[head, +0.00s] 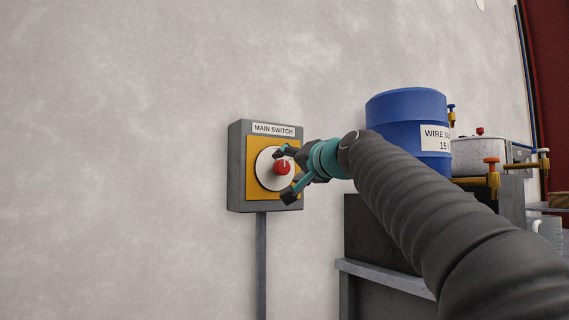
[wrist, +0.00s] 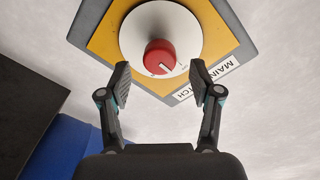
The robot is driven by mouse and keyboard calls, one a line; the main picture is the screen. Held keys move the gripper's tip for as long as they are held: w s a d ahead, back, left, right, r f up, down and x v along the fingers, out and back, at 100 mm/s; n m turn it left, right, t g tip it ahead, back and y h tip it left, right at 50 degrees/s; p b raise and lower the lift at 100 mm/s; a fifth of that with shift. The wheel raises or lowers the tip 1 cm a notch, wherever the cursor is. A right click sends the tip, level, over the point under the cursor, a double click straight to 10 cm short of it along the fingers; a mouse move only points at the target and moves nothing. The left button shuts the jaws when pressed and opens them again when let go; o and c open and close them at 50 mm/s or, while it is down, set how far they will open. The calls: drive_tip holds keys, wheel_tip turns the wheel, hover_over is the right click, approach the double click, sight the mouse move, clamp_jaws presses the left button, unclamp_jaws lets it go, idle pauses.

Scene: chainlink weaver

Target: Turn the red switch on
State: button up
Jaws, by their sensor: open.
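The red switch knob (head: 282,167) sits on a round white dial (head: 263,170) with a yellow plate (head: 251,189), on a grey box labelled MAIN SWITCH (head: 237,165). My gripper (head: 286,176) is open in front of the dial, its fingers above and below the knob in the head view. In the wrist view, the red knob (wrist: 160,57) lies just beyond and between the open fingertips (wrist: 160,80), with a white pointer mark on it. The fingers do not appear to touch the knob.
A blue drum (head: 395,110) with a label stands right of the switch, behind my arm. A metal pot (head: 478,152) and a brass valve with a red handle (head: 492,170) are further right. The wall (head: 120,160) left of the box is bare.

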sight(284, 166)
drive_tip(key=shift+p+x, duration=0.3)
drive_tip(key=shift+x, duration=1.55)
drive_tip(key=c, duration=1.1)
